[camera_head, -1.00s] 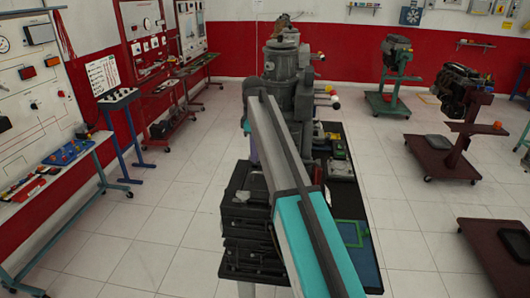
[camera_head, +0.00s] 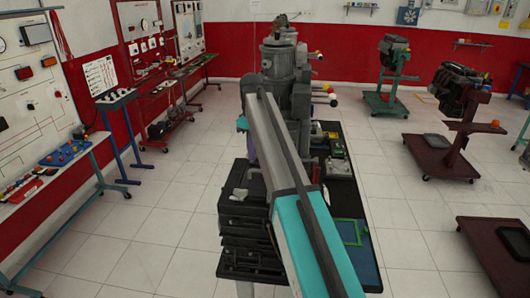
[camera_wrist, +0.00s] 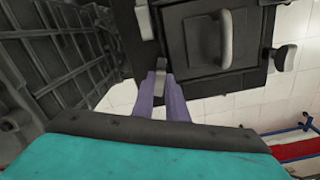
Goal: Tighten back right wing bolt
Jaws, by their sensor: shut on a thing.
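In the wrist view, my gripper (camera_wrist: 160,88) has its two purple fingers close together, shut on a small grey wing bolt (camera_wrist: 161,76). The bolt is at the edge of a black box-like unit (camera_wrist: 193,55), and the fingertips hide part of it. Other grey wing bolts show on the unit, one at its upper left (camera_wrist: 145,22) and one at its right (camera_wrist: 285,57). A grey handle (camera_wrist: 225,38) stands out from the unit's face. In the head view my own arm hides most of the work area.
A ribbed dark structure (camera_wrist: 65,50) is close on the left in the wrist view. In the head view a grey cylindrical machine (camera_head: 279,60) stands behind my arm. Engine stands (camera_head: 447,155) are on the right. Tiled floor (camera_head: 180,225) is clear on the left.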

